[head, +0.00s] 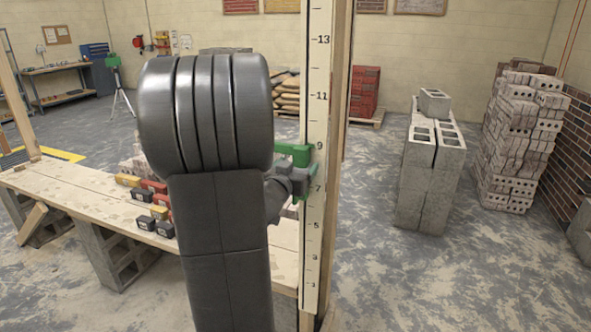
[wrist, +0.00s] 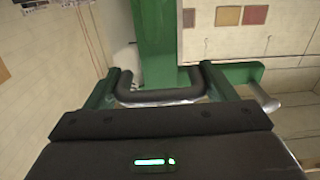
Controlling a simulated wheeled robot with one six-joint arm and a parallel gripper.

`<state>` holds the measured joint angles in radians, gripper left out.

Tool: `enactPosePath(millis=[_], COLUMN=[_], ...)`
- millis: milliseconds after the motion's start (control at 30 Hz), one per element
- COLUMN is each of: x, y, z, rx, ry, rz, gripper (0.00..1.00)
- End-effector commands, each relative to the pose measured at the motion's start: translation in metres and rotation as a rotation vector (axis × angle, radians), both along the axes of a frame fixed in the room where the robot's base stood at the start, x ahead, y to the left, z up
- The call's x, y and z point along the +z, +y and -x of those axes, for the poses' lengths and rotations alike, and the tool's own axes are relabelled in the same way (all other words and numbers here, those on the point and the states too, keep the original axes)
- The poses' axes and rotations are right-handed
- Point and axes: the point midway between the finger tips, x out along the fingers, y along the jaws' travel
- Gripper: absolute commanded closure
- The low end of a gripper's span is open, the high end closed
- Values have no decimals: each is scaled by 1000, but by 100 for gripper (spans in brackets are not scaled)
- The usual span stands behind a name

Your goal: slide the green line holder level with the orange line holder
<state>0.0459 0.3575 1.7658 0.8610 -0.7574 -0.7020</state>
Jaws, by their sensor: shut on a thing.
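The green line holder (head: 293,153) sits on the upright marked staff (head: 316,120), between the marks 7 and 9. My gripper (head: 291,183) is at the holder's left side, partly hidden behind my arm, and is shut on it. In the wrist view the holder's green body (wrist: 158,45) rises ahead of my gripper (wrist: 160,97), with a dark curved grip bar across the front and a side arm carrying a metal pin to the right. I cannot see the orange line holder in either view.
Concrete blocks (head: 430,165) and a brick stack (head: 520,140) stand on the right. The floor between the staff and the blocks is clear.

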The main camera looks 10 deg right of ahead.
Motion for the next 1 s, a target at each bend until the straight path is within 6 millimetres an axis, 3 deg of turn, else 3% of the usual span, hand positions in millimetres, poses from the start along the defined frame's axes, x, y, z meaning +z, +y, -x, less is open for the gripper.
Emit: enactPosePath(millis=[433, 467, 500, 1000], x=[6, 6, 5, 3], y=[-2, -2, -1, 5], z=[0, 0, 0, 7], rx=[-5, -5, -4, 0], ry=[-7, -7, -6, -1], rz=[1, 1, 2, 0], gripper=[63, 16, 14, 14])
